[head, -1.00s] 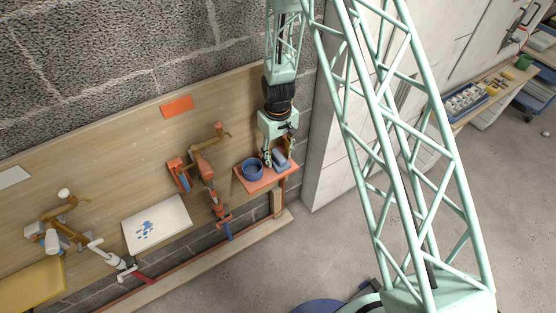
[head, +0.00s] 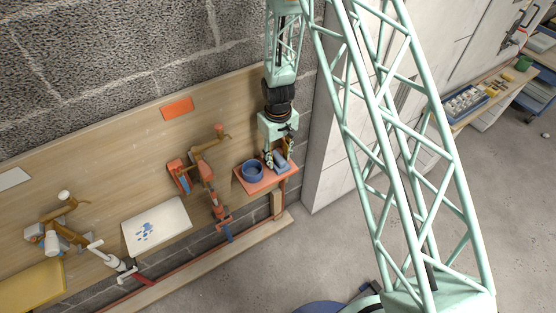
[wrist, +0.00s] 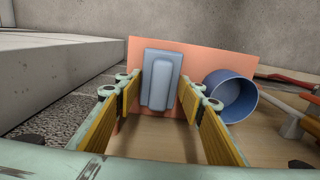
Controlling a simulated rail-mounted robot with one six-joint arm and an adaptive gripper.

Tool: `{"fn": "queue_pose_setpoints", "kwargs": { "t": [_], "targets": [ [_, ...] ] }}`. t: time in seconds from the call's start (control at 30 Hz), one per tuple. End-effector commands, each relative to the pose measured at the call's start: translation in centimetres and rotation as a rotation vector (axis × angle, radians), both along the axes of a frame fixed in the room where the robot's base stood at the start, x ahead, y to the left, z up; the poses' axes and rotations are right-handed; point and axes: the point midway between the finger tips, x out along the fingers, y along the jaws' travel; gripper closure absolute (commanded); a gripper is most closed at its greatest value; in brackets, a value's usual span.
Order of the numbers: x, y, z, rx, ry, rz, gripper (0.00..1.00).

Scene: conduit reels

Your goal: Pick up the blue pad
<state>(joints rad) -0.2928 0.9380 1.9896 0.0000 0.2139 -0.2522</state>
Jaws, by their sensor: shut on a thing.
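The blue pad (wrist: 160,80) is a grey-blue rounded block in the middle of the wrist view. It also shows at the right of the small orange shelf in the head view (head: 282,165). My gripper (wrist: 162,92) is shut on the pad, with one yellow-lined finger along each side. In the head view my gripper (head: 275,159) points down at the shelf and partly hides the pad. I cannot tell whether the pad is clear of the shelf.
A blue round bowl (head: 252,172) stands on the orange shelf (head: 262,186) close beside the pad; it is right of my fingers in the wrist view (wrist: 232,92). A wooden board (head: 110,140) with orange tools is to the left. A pale wall (head: 325,170) stands close on the right.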

Motion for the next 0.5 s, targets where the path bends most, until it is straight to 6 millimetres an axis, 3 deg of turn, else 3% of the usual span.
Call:
{"fn": "queue_pose_setpoints", "kwargs": {
  "t": [0.5],
  "targets": [
    [0.0, 0.0, 1.9, 0.0, 0.0, 0.0, 0.76]
  ]
}}
